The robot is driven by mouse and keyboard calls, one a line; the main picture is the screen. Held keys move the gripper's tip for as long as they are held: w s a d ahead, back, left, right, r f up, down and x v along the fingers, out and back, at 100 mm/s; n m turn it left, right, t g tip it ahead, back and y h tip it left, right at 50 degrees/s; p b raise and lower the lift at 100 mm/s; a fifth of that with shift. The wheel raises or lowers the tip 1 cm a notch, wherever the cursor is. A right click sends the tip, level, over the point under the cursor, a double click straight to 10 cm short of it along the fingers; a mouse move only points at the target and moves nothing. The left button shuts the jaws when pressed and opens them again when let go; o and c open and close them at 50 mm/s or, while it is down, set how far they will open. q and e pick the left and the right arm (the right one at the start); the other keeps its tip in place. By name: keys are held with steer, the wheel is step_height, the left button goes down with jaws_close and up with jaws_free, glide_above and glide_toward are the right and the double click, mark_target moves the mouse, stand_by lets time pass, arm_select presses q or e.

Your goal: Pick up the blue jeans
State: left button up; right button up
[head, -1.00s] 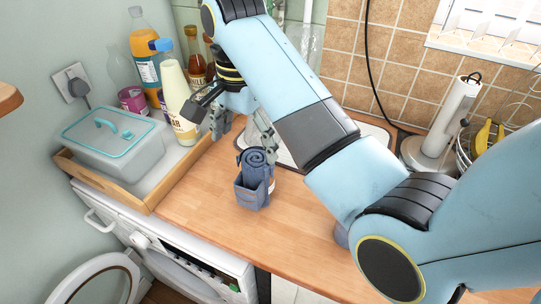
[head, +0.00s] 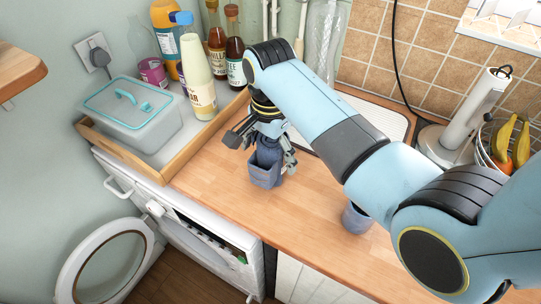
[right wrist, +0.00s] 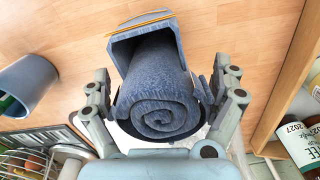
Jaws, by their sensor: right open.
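The blue jeans (right wrist: 158,88) are rolled up; the right wrist view shows the spiral end of the roll facing the camera. In the head view only a dark blue part of the roll (head: 269,152) shows under my right gripper (head: 268,158). My right gripper is open, with one finger on each side of the roll in the right wrist view (right wrist: 160,78). I cannot tell whether the fingers touch it. My left gripper is not in view.
A blue-grey cup (head: 356,219) stands to the right on the counter (head: 225,175). A wooden tray (head: 180,160) with a lidded box and bottles is on the left. A paper towel holder (head: 460,120) and fruit basket (head: 486,158) stand at the back right.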

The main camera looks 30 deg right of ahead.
steer(key=shift+f, duration=0.15)
steer(key=shift+w, duration=0.1)
steer(key=c, duration=1.6)
